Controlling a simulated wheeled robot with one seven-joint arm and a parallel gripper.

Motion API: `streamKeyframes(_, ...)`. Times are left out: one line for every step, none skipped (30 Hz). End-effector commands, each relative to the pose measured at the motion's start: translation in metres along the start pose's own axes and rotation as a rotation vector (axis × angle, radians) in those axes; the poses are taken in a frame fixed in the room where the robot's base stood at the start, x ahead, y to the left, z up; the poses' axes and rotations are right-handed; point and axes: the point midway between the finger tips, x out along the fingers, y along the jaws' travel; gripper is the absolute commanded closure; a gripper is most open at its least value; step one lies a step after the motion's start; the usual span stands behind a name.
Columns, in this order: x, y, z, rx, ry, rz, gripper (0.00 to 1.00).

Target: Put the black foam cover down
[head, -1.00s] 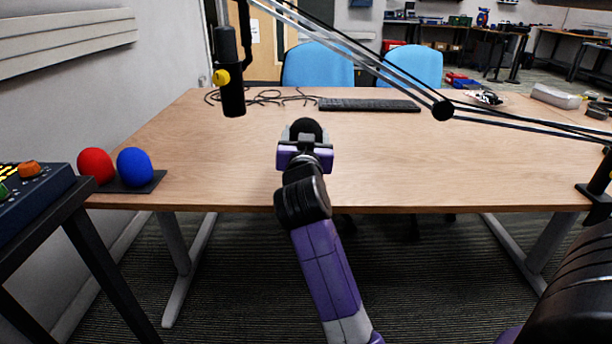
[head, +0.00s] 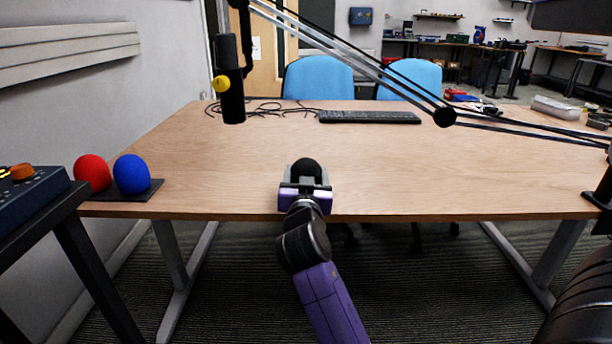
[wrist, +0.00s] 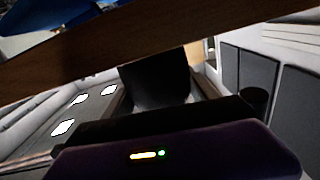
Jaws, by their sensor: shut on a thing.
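The black foam cover (head: 306,167) is a dark rounded shape at the tip of my gripper (head: 305,178), in the middle of the head view near the table's front edge. My gripper is shut on it. The cover's lower part is hidden between the jaws. In the wrist view, a dark block that looks like the cover (wrist: 155,84) stands just beyond the gripper body. I cannot tell whether the cover touches the table. A red foam cover (head: 92,173) and a blue foam cover (head: 131,174) stand on a black tray (head: 146,191) at the table's left front corner.
The wooden table (head: 420,175) is bare around my gripper. A black microphone (head: 231,85) with a yellow knob hangs from a boom arm (head: 340,50) crossing above. Cables (head: 265,110) and a keyboard (head: 369,117) lie at the back. A control panel (head: 30,200) stands at left.

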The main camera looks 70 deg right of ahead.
Motion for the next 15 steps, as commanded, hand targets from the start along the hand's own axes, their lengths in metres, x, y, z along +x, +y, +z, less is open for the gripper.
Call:
streamKeyframes(-0.0001,0.0001,0.0026,0.0,0.0,0.0,0.72)
streamKeyframes(-0.0001,0.0002,0.0037,0.0,0.0,0.0,0.72)
streamKeyframes(-0.0001,0.0002,0.0022,0.0,0.0,0.0,0.28)
streamKeyframes(0.0,0.0001,0.002,0.0,0.0,0.0,0.23)
streamKeyframes(0.0,0.0001,0.002,0.0,0.0,0.0,0.17)
streamKeyframes(0.0,0.0001,0.002,0.0,0.0,0.0,0.12)
streamKeyframes(0.0,0.0002,0.0019,0.0,0.0,0.0,0.12)
streamKeyframes(0.0,0.0002,0.002,0.0,0.0,0.0,0.12)
streamKeyframes(0.0,0.0002,0.002,0.0,0.0,0.0,0.12)
streamKeyframes(0.0,0.0002,0.0019,0.0,0.0,0.0,0.12)
streamKeyframes(0.0,0.0002,0.0019,0.0,0.0,0.0,0.12)
streamKeyframes(0.0,0.0002,0.0019,0.0,0.0,0.0,0.12)
streamKeyframes(0.0,0.0001,0.0019,0.0,0.0,0.0,0.12)
streamKeyframes(0.0,0.0001,0.0018,0.0,0.0,0.0,0.12)
streamKeyframes(0.0,0.0001,0.0011,0.0,0.0,0.0,0.12)
